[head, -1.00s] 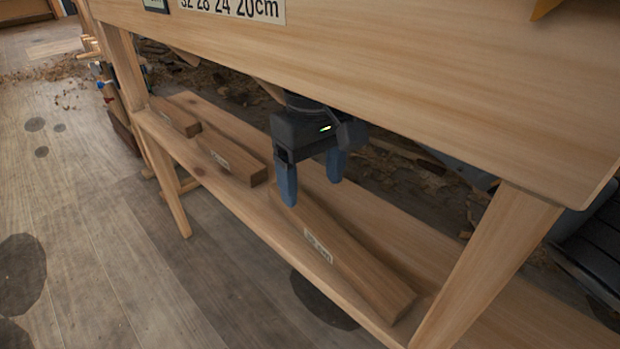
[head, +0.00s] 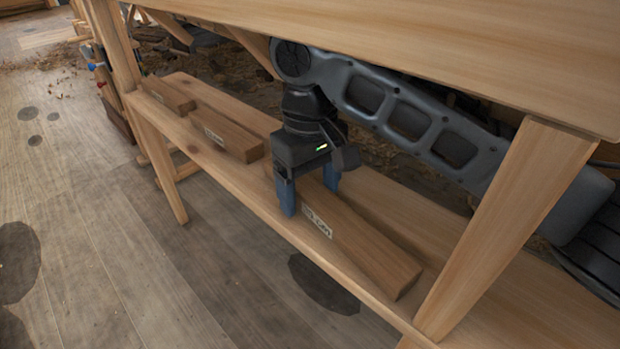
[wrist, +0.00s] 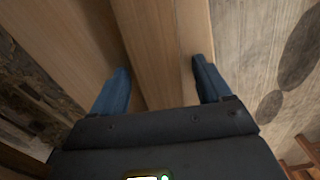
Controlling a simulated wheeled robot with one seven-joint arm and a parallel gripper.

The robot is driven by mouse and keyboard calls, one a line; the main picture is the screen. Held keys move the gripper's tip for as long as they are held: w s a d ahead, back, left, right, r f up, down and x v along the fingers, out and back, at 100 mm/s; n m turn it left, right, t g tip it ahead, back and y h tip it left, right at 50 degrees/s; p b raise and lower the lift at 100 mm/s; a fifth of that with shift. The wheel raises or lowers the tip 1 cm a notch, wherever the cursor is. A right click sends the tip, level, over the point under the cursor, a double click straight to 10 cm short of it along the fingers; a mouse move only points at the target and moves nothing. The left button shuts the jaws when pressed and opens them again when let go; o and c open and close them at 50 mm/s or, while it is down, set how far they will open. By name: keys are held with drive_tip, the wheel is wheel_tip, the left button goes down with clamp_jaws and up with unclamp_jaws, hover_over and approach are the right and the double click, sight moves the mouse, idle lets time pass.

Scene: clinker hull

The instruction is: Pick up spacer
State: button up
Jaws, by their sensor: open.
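Three wooden spacers, each with a pale label, lie along a low shelf (head: 455,262). The nearest and longest spacer (head: 365,250) lies at the right; its label is too small to read surely. A shorter spacer (head: 222,133) lies in the middle and another (head: 168,95) at the far left. My gripper (head: 310,198) is open over the far part of the longest spacer, one blue finger on each side. In the wrist view this spacer (wrist: 165,35) runs between the open fingertips (wrist: 160,66), with no clear contact. The gripper's body hides part of its end.
The bench top's broad front board (head: 420,40) hangs over the shelf, and a bench leg (head: 510,225) stands at the right. My arm reaches under the board. Wood scraps lie behind; the floor (head: 120,270) in front is clear.

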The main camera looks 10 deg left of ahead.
drive_tip(key=shift+c, duration=0.3)
drive_tip(key=c, duration=1.2)
